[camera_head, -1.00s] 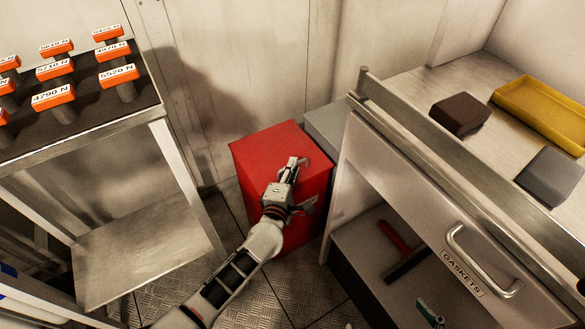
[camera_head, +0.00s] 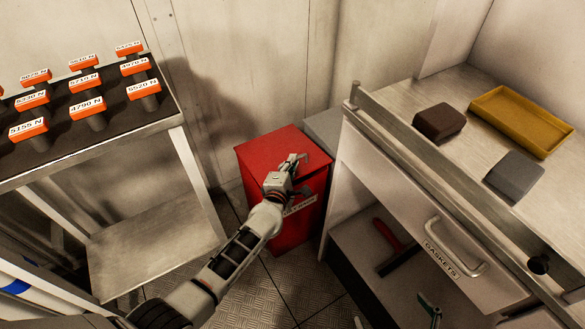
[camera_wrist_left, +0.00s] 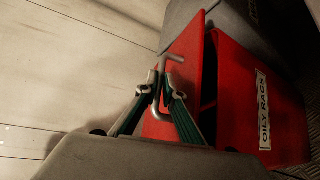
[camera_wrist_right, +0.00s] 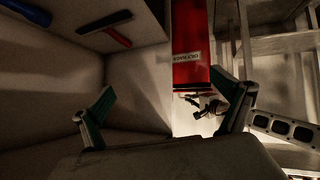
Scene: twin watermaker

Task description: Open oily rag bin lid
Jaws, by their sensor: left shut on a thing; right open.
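The red oily rag bin (camera_head: 270,149) stands on the floor between the left bench and the right cabinet. Its white OILY RAGS label (camera_wrist_left: 263,110) shows in the left wrist view. The lid (camera_wrist_left: 186,82) is tilted up a little, with a dark gap between it and the bin body. My left gripper (camera_head: 294,165) is shut on the lid's grey bar handle (camera_wrist_left: 172,57). My right gripper (camera_wrist_right: 163,105) is open and empty near the cabinet; the bin front (camera_wrist_right: 188,45) shows beyond it. One green right finger (camera_head: 430,308) shows in the head view.
The cabinet with a GASKETS drawer (camera_head: 440,258) stands close right of the bin. A red-handled tool (camera_head: 389,233) lies on its shelf. Grey and brown blocks and a yellow tray (camera_head: 521,118) sit on top. The left bench (camera_head: 120,148) holds several orange-topped parts.

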